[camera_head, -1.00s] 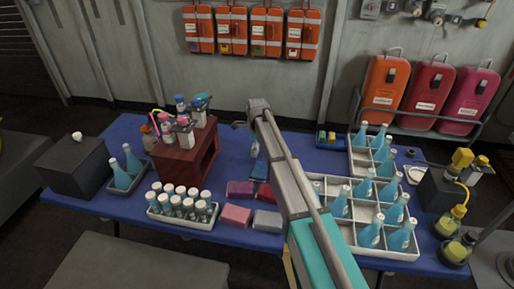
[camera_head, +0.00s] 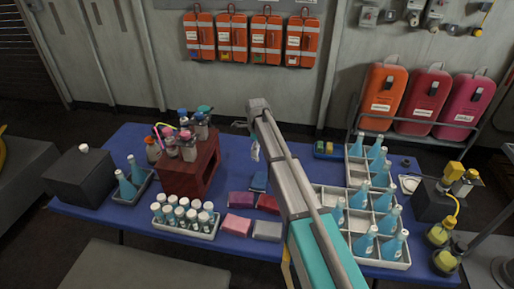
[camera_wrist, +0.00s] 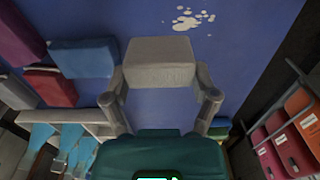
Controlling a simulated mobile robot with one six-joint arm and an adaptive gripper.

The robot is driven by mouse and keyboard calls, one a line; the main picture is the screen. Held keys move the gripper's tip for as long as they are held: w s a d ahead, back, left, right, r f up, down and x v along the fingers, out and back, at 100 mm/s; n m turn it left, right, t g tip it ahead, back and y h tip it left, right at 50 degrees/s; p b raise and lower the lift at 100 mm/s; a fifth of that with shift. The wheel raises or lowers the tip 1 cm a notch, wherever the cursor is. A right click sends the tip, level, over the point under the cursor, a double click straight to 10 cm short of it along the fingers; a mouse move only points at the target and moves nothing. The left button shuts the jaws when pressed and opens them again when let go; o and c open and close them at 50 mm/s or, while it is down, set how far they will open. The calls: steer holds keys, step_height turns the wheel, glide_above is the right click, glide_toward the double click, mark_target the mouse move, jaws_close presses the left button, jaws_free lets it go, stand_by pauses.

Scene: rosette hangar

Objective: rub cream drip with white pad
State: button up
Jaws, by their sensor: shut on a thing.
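My gripper (camera_wrist: 160,95) is shut on the white pad (camera_wrist: 158,62), a pale grey-white block held between the two fingers in the wrist view. The cream drip (camera_wrist: 188,19) is a cluster of pale splashes on the blue table (camera_wrist: 205,45), just beyond the pad and a little to its right. A strip of blue tabletop shows between pad and drip in the picture. I cannot tell how high the pad is above the table. In the head view my arm hides most of the gripper, and I cannot make out the drip there.
Blue (camera_head: 259,181), purple (camera_head: 241,199), dark red (camera_head: 268,203), pink (camera_head: 237,224) and grey (camera_head: 267,230) blocks lie left of my arm. A red-brown rack (camera_head: 188,178) stands farther left. A divided white bottle tray (camera_head: 324,206) stands on the right.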

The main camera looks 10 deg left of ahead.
steer(key=shift+r, duration=0.15)
steer(key=shift+r+p, duration=1.4)
steer(key=shift+p, duration=0.1)
